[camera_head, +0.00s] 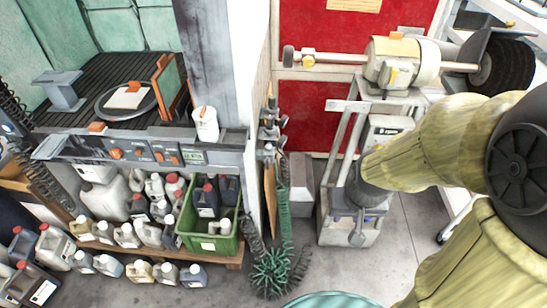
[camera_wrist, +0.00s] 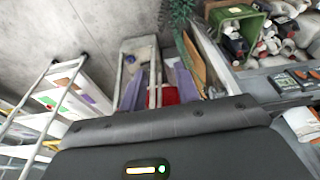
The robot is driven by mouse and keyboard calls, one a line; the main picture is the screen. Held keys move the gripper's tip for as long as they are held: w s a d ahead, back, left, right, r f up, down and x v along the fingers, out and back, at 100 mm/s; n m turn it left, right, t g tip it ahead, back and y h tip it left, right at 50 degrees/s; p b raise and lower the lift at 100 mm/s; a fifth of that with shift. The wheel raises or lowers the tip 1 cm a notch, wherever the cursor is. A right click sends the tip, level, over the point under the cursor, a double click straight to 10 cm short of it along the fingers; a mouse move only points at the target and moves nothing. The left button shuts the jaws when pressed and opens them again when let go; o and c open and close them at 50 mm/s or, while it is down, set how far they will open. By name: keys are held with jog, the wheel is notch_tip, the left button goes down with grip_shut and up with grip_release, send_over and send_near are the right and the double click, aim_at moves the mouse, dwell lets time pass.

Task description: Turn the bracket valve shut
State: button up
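A small bracket with grey metal fittings (camera_head: 269,128) is fixed at the corner of the white pillar in the head view. It looks like the bracket valve, but its handle is too small to make out. My arm, in a yellowish sleeve, comes in from the right, and its end is to the right of the bracket, apart from it. The dark body of my gripper (camera_wrist: 160,148) fills the bottom of the wrist view. Its fingers do not show, so I cannot tell whether it is open. I cannot make out the valve in the wrist view.
Green coiled hoses (camera_head: 283,215) hang below the bracket. A green crate (camera_head: 212,243) and several bottles sit on a low shelf at left. Grey floor (camera_head: 390,265) lies clear at lower middle.

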jog(key=shift+w, duration=0.15)
jog(key=w+a+f+n+t+y+b, duration=0.2)
jog(key=w+a+f+t+b, duration=0.6)
jog(key=w+a+f+b, duration=0.6)
jog(key=w+a+f+m+t+h+b, duration=0.1)
jog(key=w+a+f+t+b, duration=0.1)
jog(key=a+f+t+b, duration=0.1)
jog(key=w+a+f+m+t+h+b, duration=0.1)
jog(key=w+a+f+t+b, duration=0.2)
jog(key=f, duration=0.5)
jog(key=a+t+b, duration=0.1)
jog(key=b, duration=0.1)
jog(key=shift+h+b, duration=0.3)
jog(key=shift+b, duration=0.1)
